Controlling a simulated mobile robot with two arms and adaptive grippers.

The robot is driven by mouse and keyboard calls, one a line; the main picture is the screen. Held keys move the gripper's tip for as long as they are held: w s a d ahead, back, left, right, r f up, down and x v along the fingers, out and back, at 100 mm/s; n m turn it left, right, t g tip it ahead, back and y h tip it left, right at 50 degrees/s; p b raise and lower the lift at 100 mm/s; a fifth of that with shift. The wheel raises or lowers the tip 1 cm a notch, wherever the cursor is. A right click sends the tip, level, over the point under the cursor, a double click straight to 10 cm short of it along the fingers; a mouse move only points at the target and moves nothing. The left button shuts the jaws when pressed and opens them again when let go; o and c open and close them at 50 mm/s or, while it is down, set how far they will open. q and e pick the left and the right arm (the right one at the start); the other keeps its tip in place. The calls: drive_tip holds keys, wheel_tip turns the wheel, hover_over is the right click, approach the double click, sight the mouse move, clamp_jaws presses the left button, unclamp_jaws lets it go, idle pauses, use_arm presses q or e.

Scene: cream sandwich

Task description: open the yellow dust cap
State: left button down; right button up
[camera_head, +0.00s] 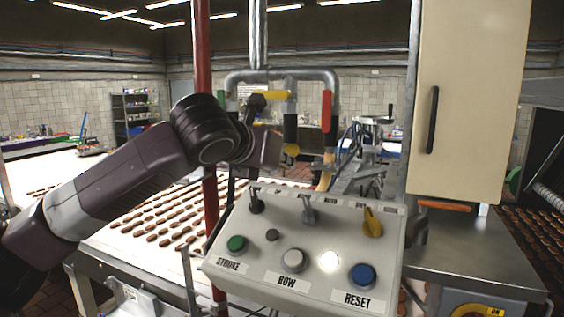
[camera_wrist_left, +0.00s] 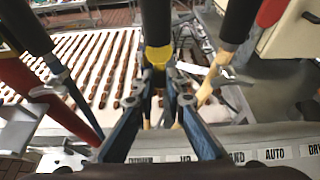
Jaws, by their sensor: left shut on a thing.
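The yellow dust cap (camera_head: 291,150) sits at the lower end of a black vertical pipe fitting (camera_head: 290,127). In the left wrist view the yellow cap (camera_wrist_left: 158,56) shows straight ahead, below the black pipe. My left gripper (camera_wrist_left: 158,82) reaches the cap from the front, with its fingertips closed in on the cap's lower part. In the head view my left arm comes in from the left, and its wrist hides most of the fingers. My right gripper is not in view.
A control panel (camera_head: 305,238) with buttons and switches stands below the pipes. A red post (camera_head: 203,60) is beside my arm. A second pipe with a red handle (camera_head: 327,112) is on the right. A cream cabinet (camera_head: 465,100) and a conveyor of biscuits (camera_head: 150,225) flank the panel.

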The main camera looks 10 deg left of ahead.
use_arm(q)
drive_tip(key=shift+w+f+t+b, duration=0.2)
drive_tip(key=shift+f+t+b, duration=0.35)
drive_tip(key=shift+b, duration=0.7)
drive_tip(key=shift+r, duration=0.15)
drive_tip(key=shift+d, duration=0.1)
drive_tip(key=c, duration=2)
unclamp_jaws()
drive_tip(key=shift+o, duration=0.2)
